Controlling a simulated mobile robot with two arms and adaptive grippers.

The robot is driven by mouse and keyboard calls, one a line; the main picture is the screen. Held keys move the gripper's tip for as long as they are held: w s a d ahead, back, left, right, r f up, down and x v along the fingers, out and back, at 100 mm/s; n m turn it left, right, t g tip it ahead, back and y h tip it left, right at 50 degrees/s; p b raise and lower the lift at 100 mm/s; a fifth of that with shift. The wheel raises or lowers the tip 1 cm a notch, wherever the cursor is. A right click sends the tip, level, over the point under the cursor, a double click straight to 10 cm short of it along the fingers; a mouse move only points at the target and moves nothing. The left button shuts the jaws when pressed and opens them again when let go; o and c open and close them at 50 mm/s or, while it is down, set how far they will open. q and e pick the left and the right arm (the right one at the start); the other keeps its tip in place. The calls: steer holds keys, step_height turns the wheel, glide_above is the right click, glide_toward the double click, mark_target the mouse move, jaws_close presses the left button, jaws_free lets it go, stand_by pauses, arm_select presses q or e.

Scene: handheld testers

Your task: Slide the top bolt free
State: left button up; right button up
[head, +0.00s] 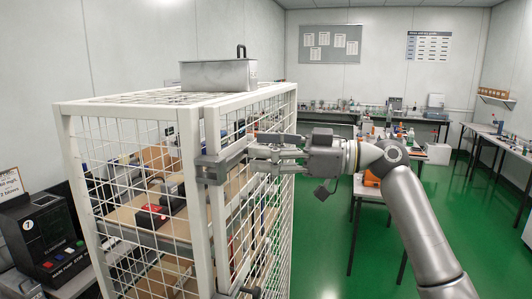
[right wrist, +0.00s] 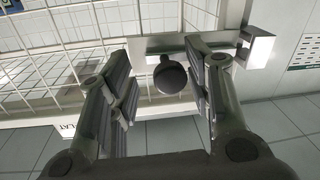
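The top bolt (head: 212,168) is a grey metal bar on the door edge of a white wire cage (head: 206,240), across the gap between two uprights. In the right wrist view its round dark knob (right wrist: 171,77) shows end-on, with a flat plate and a bright bracket (right wrist: 259,48) behind it. My right gripper (head: 257,148) reaches the bolt from the right. In the right wrist view its fingers (right wrist: 164,88) stand apart, one on each side of the knob, with visible gaps. Whether the bolt is drawn cannot be told. My left gripper is out of view.
A lower bolt (head: 240,291) sits on the same cage edge. A grey metal box (head: 219,75) rests on the cage top. Inside are shelves with several devices, one red and black (head: 151,217). A dark tester (head: 45,240) stands left. Green floor (head: 330,240) is open at right.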

steer(key=shift+s+a, duration=0.1)
steer(key=shift+s, duration=0.1)
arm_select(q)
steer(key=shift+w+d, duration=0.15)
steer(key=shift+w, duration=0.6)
arm_select(e)
steer(key=v, duration=1.2)
steer(key=shift+w, duration=0.1)
